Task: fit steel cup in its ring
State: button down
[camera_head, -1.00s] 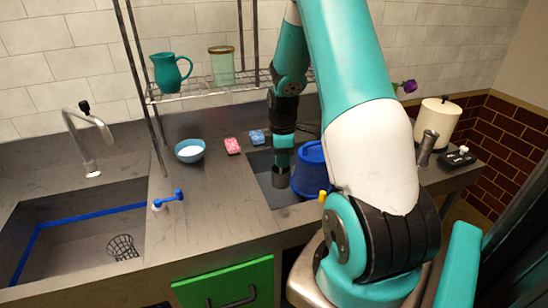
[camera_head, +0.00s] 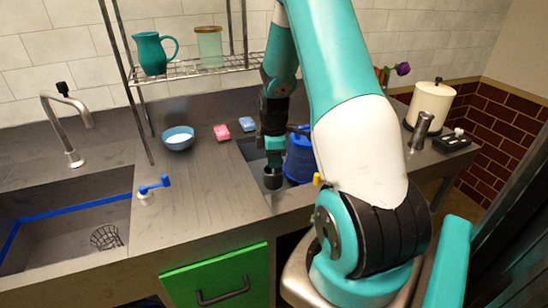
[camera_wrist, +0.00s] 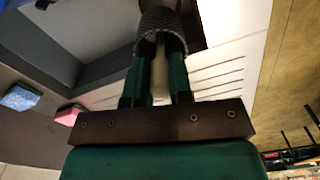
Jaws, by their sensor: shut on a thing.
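The blue bucket (camera_head: 300,158) stands close beside my gripper. Pink (camera_head: 222,132) and blue (camera_head: 247,124) sponges and a blue bowl (camera_head: 178,138) lie left of it. A wire shelf (camera_head: 190,68) is behind. A grey cylinder (camera_head: 422,130) and cream canister (camera_head: 430,105) stand right.

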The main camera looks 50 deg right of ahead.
aim_at(274, 183)
jog(key=shift+f+b, duration=2)
jog(key=shift+f, duration=0.7)
jog(key=shift+f+b, duration=0.35)
jog(key=shift+f, duration=0.35)
jog(key=shift+f, duration=0.15)
jog(key=shift+f+b, duration=0.3)
jog(key=shift+f, duration=0.2)
jog(key=shift+f, duration=0.2)
jog(key=shift+f+b, duration=0.35)
jog(key=shift+f, duration=0.15)
jog(key=c, duration=0.9)
grip_release()
jog(key=shift+c, duration=0.2)
